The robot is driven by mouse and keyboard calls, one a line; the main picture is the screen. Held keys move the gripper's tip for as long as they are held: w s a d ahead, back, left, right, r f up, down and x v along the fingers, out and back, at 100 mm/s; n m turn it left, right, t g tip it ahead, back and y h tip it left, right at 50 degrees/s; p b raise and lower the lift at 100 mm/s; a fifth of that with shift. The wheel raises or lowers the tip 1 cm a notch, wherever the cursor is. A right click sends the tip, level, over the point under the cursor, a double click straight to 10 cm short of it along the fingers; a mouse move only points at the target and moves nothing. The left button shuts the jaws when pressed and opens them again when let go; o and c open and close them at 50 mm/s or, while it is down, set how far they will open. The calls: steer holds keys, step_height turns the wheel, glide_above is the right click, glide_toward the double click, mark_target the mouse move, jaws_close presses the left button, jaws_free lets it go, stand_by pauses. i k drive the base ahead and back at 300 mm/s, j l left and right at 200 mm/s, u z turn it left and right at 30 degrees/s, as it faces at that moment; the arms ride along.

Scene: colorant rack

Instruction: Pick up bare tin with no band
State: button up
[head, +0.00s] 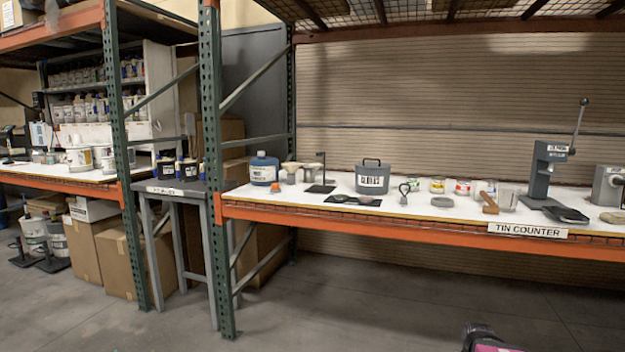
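On the tin counter (400,205), several small tins stand in a row right of centre. One tin (438,186) shows a yellowish band and another (462,187) a red one. A pale tin (485,187) stands to their right; its band is too small to make out. A plain grey tin-like container (507,198) stands in front of it, with no coloured band that I can see. My gripper's fingers do not show; only a dark and pink part of mine shows at the bottom right edge.
A lever press (540,172) and a dark flat pan (567,215) are right of the tins. A grey handled box (373,178) and a blue jug (264,169) are to the left. An orange beam (420,230) edges the counter. The floor in front is clear.

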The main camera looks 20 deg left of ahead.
mark_target(310, 174)
steer(key=j+z, duration=0.25)
steer(key=j, duration=1.3)
